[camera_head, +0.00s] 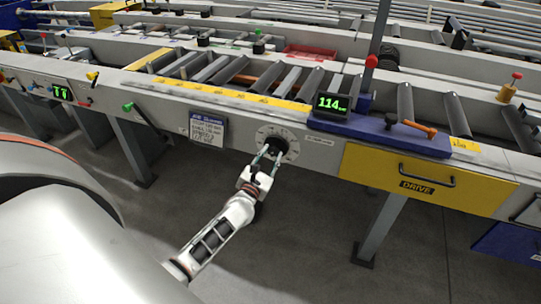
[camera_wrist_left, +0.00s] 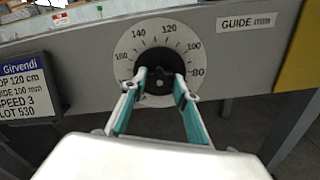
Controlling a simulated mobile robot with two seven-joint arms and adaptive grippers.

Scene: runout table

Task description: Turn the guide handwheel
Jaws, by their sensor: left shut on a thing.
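The guide handwheel (camera_head: 277,146) is a small black knob in front of a round pale dial (camera_head: 262,134) on the front rail of the runout table. My left gripper (camera_head: 270,158) reaches up to it from below, its fingers on either side of the knob and shut on it. In the left wrist view the black handwheel (camera_wrist_left: 160,86) sits between the fingertips, and the dial (camera_wrist_left: 160,32) shows numbers from 80 to 160 around it. A label to the right (camera_wrist_left: 246,22) reads "GUIDE mm". The fingers hide parts of the knob's sides. My right gripper is not in view.
A green display (camera_head: 332,104) reading 114 stands above the rail on a blue block. A yellow DRIVE drawer (camera_head: 428,184) with a handle is to the right. A blue-headed sign (camera_head: 208,129) is to the left. A table leg (camera_head: 380,230) stands below; floor space around my left arm is clear.

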